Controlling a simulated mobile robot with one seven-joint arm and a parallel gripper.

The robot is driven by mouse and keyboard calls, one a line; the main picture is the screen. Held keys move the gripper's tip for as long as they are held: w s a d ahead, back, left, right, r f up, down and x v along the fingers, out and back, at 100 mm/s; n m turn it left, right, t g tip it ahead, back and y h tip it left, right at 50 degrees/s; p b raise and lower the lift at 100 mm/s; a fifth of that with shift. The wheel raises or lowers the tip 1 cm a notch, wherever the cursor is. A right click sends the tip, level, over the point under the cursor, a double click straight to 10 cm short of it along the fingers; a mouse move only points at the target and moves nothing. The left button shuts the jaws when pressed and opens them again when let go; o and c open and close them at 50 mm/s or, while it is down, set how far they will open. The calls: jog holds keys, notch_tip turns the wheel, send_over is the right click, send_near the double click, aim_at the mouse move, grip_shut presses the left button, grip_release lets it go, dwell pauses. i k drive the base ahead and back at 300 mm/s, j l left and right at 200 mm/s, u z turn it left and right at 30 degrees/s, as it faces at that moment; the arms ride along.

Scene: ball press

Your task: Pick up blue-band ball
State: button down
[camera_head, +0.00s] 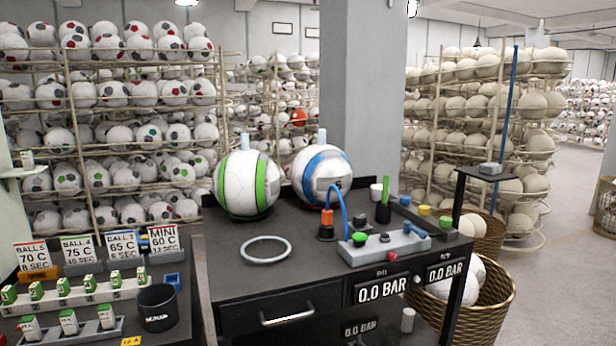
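The blue-band ball (312,190) is white with a blue band. It rests at the back of the dark workbench (222,262), right of the green-band ball (236,186). A small pale blue piece shows above each ball. A blue hose with an orange fitting (327,217) stands in front of the blue-band ball and overlaps its lower right part. What the ball rests on is mostly hidden. My gripper does not show in this view.
A white ring (265,250) lies on the bench before the balls. A grey control block (384,246) with coloured buttons sits right. A grey pillar (362,90) stands behind. A black cup (157,308) and signs are at left. A wicker basket (492,318) stands right.

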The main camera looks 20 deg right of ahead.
aim_at(321, 166)
jog(key=i+l+u, duration=0.1)
jog(key=l, duration=0.35)
jog(key=i+l, duration=0.15)
jog(key=l, duration=0.3)
jog(key=i+l+u, duration=0.15)
jog(key=l, duration=0.8)
jog(key=i+l+u, duration=0.15)
jog(key=l, duration=0.35)
